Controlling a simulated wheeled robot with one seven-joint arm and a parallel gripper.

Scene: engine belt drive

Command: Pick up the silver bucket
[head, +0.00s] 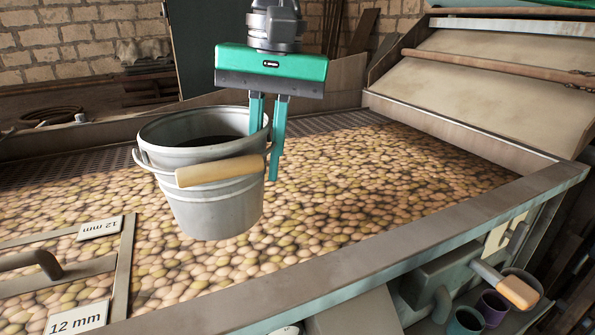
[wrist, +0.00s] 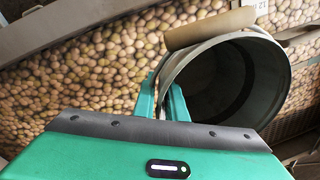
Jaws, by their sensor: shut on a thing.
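The silver bucket (head: 215,208) is a grey metal pail with a wooden-grip handle (head: 222,171) lying against its front side. It appears upright, over the bed of potatoes. My green gripper (head: 268,115) comes down from above at the bucket's right rim, one finger inside and one outside, shut on the wall. In the wrist view the fingers (wrist: 163,100) pinch the rim of the bucket (wrist: 283,75), whose inside is dark. I cannot tell for certain whether the bucket's bottom touches the potatoes.
A wide metal-edged tray (head: 370,255) full of potatoes lies under the bucket. A framed panel with "12 mm" labels (head: 78,318) is at the lower left. A sloped board (head: 490,85) rises at the back right. Cups (head: 492,307) and a wooden-handled tool (head: 515,290) sit low at the right.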

